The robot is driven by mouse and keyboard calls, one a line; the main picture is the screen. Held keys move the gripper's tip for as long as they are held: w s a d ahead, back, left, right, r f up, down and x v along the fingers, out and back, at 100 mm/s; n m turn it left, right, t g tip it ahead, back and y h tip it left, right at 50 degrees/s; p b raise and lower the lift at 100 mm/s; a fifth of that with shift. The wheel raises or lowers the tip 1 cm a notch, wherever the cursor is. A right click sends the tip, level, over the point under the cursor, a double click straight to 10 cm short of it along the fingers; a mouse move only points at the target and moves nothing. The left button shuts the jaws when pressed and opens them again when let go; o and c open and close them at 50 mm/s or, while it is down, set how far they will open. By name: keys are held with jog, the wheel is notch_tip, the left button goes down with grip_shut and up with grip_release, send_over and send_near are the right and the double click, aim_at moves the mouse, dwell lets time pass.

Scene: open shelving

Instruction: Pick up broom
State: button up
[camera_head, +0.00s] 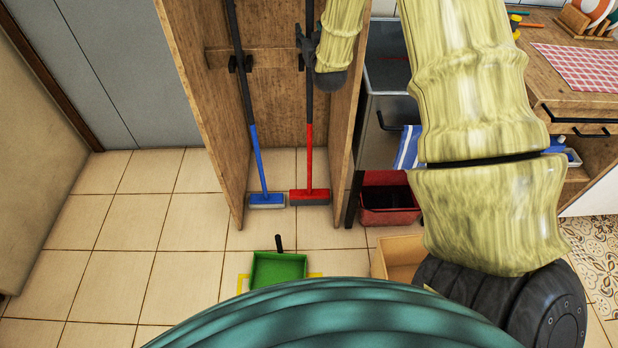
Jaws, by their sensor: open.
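Two long-handled tools hang upright in a tall open wooden cabinet. One is a blue broom (259,165) with a dark upper handle, at the left. The other is a red broom (309,150) with a dark upper handle, at the right. Their heads are low, near the floor. My gripper (304,45) is dark and open, at the upper handle of the red broom. It is partly hidden behind my wrist, so I cannot tell whether its fingers touch the handle.
The wooden cabinet (202,90) has side walls close to both brooms. A green dustpan (278,269) lies on the tiled floor in front. A red bin (386,205) and a wooden box (398,255) stand to the right. Floor at the left is clear.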

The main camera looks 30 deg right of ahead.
grip_shut()
jog(key=shift+r, duration=0.1)
